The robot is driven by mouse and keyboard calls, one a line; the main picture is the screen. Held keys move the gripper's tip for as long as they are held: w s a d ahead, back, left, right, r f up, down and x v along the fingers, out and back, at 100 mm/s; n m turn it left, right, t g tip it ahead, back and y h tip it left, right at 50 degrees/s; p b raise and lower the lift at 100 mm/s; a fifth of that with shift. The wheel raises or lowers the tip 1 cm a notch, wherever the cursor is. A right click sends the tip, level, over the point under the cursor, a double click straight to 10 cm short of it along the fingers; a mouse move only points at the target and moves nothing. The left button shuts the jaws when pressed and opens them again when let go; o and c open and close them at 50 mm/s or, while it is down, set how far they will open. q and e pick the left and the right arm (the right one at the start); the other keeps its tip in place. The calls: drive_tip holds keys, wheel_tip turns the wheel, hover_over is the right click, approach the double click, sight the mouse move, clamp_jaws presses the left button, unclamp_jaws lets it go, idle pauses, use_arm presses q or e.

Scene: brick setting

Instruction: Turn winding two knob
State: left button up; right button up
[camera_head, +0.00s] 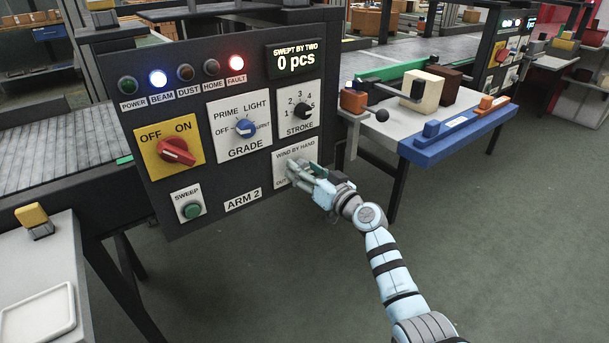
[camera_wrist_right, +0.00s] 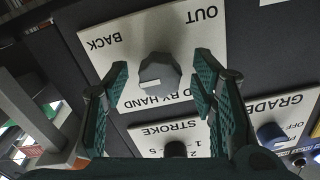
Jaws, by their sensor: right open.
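The grey winding knob (camera_wrist_right: 160,76) sits on a white plate (camera_wrist_right: 100,50) lettered WIND BY HAND, BACK and OUT in the right wrist view. A short pale mark shows on its face. The plate (camera_head: 283,158) is at the lower right of the ARM 2 panel in the head view, where my gripper hides the knob. My right gripper (camera_head: 303,172) is at this plate. It is open, one green padded finger on each side of the knob in the wrist view. I cannot tell whether the fingers touch it. My left gripper is out of view.
The dark panel (camera_head: 226,172) also carries the STROKE knob (camera_head: 303,111), blue GRADE knob (camera_head: 244,127), red OFF/ON switch (camera_head: 176,151) and green SWEEP button (camera_head: 192,211). Its display (camera_head: 295,60) reads 0 pcs; the BEAM and FAULT lamps glow. A blue-edged table (camera_head: 455,137) stands to the right.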

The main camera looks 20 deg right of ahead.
drive_tip(key=c, duration=1.1)
drive_tip(key=shift+c, duration=0.2)
drive_tip(key=shift+m, duration=0.4)
